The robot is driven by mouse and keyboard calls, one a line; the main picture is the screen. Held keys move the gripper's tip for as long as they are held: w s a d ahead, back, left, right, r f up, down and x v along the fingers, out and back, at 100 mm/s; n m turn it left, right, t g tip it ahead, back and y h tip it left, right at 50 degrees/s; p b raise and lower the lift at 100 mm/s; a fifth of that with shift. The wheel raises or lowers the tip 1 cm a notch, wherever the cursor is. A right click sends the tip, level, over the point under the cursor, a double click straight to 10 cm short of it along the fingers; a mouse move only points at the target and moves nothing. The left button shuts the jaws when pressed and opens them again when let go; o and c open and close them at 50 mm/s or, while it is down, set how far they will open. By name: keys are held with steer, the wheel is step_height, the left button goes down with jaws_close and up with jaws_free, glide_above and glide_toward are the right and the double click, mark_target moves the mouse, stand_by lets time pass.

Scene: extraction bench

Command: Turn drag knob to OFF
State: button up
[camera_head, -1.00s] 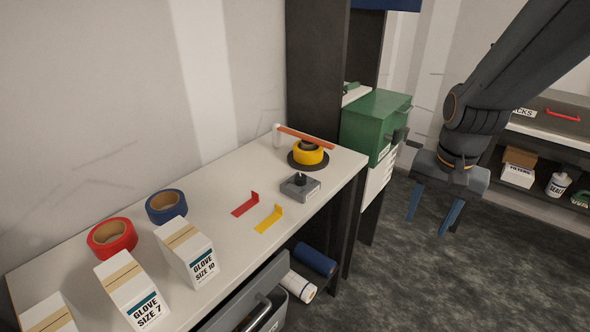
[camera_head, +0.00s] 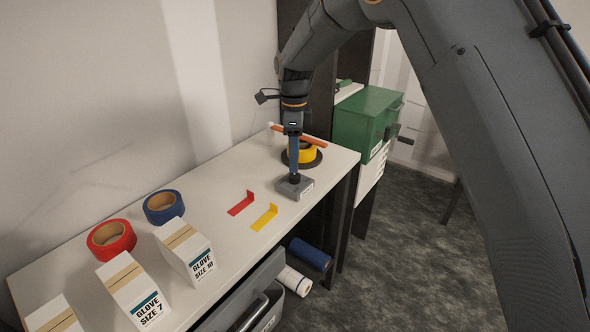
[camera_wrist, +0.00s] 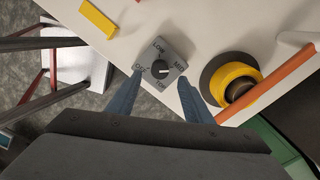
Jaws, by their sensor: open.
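My gripper (camera_head: 294,175) points down over the box. In the wrist view its blue fingers (camera_wrist: 160,76) are apart, one on each side of the dial, with no clear contact.
A yellow tape roll (camera_head: 307,153) on a dark disc and an orange bar (camera_head: 310,138) stand just behind the box. Red (camera_head: 240,204) and yellow (camera_head: 265,218) brackets lie in front-left. Tape rolls and glove boxes (camera_head: 187,252) fill the bench's left part.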

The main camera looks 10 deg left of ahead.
mark_target(295, 175)
steer(key=shift+f+p, duration=0.85)
steer(key=shift+f, duration=1.85)
steer(key=c, duration=1.1)
steer(key=shift+o, duration=0.2)
